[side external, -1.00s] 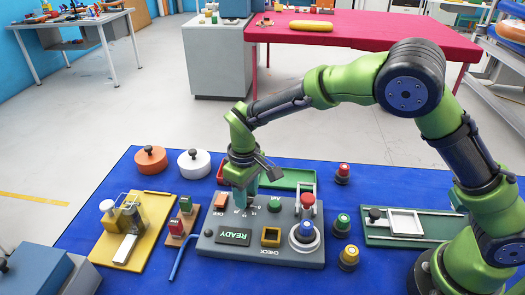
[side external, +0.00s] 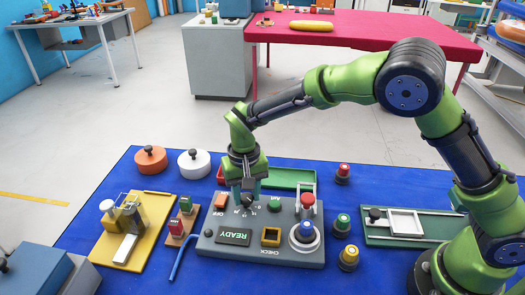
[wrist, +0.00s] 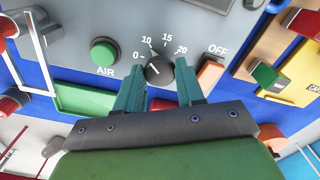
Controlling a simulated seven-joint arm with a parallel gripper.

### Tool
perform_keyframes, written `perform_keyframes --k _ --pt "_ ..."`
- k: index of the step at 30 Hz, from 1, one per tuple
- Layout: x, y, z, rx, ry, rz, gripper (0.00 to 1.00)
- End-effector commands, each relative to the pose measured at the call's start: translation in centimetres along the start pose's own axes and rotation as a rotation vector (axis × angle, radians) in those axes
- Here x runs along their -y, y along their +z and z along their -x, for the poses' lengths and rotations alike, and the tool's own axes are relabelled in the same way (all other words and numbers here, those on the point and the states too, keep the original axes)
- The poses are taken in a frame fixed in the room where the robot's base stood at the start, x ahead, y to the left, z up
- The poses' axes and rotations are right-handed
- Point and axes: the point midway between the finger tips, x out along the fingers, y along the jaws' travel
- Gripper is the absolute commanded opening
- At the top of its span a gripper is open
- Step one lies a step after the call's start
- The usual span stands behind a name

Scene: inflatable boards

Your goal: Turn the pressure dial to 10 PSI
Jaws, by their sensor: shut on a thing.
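The pressure dial is a dark round knob (wrist: 159,71) on a grey control panel, ringed by the marks 0, 10, 15 and 20. In the wrist view its pale pointer line faces the left side of the scale, around 0 to 10; the exact reading is hard to tell. My gripper (wrist: 159,66) has its two teal fingers on either side of the knob and is shut on it. In the side view my gripper (side external: 249,196) points down at the panel (side external: 285,262) and partly hides the dial.
A green AIR button (wrist: 104,52) and an orange OFF switch (wrist: 210,72) flank the dial closely. The panel also carries a READY display (side external: 234,237), a blue button (side external: 306,232) and a red button (side external: 308,199). Loose knobs and other fixtures stand around it on the blue mat.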

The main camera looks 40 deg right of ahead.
Motion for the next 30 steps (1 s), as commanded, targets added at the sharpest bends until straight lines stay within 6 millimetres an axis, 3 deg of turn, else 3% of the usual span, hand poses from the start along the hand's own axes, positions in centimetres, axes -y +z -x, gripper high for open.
perform_keyframes --k 20,21,25,30 --pt "0.02 -0.01 0.11 0.0 -0.001 -0.064 0.07" --pt "0.02 -0.01 0.11 0.0 -0.001 -0.064 0.44" --pt "0.01 -0.01 0.08 0.0 -0.001 -0.064 0.63" --pt "0.0 -0.01 0.04 0.0 0.0 -0.063 0.63"
